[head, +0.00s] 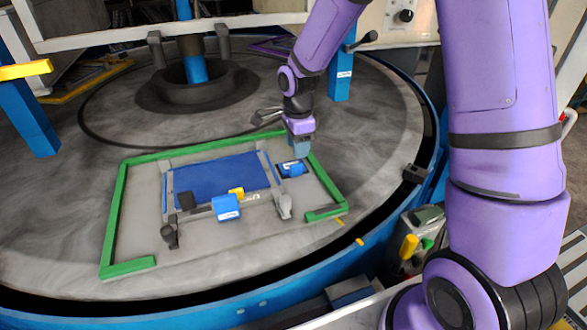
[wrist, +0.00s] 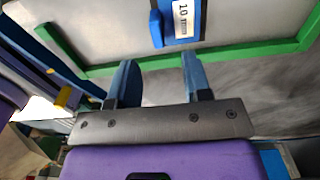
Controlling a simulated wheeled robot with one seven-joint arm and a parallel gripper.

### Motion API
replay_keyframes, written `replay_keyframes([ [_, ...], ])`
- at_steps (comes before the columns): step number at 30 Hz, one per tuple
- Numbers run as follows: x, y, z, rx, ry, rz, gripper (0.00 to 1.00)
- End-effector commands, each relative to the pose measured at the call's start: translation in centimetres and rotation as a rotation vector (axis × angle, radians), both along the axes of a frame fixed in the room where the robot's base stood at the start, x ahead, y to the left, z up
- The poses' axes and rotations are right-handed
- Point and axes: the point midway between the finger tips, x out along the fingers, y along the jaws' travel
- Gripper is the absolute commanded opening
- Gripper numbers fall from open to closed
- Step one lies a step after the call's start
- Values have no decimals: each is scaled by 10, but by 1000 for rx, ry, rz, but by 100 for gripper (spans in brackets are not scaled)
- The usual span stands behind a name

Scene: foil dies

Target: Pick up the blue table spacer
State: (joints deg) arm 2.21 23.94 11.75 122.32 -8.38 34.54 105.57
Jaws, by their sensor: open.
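A small blue block with a white label (head: 291,169) lies flat inside the green frame, near its right side. A blue piece labelled "10 mm" (wrist: 183,22), apparently the same block, shows at the top of the wrist view, beyond the fingertips. Another blue labelled block (head: 226,207) sits at the front edge of the blue plate; I cannot tell for sure which one is the table spacer. My gripper (head: 300,148) is above and just behind the right-hand block, pointing down. Its fingers (wrist: 157,65) are apart with nothing between them, near the green bar.
The green frame (head: 116,215) lies on the round grey table (head: 60,220) around a blue plate (head: 220,176) with grey clamps (head: 285,205) and a yellow piece (head: 237,193). A blue post (head: 340,78) stands behind my gripper. A central column (head: 192,65) rises at the back.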

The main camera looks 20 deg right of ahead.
Motion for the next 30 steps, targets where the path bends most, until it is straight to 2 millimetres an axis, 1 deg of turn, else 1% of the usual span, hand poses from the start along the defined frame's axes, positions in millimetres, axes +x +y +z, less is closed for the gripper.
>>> replay_keyframes([
  [1, 0, 0, -6, 0, 0, 1, 45],
  [8, -1, 1, -20, 1, 0, 2, 45],
  [15, -3, 5, -53, 0, 2, 2, 45],
  [18, -3, 5, -61, 0, 1, 1, 45],
  [26, -3, 5, -64, 0, -2, 2, 45],
  [27, -3, 5, -64, 0, -2, 2, 42],
  [29, -3, 5, -64, 0, -2, 2, 29],
  [30, -3, 5, -64, 0, -2, 2, 19],
])
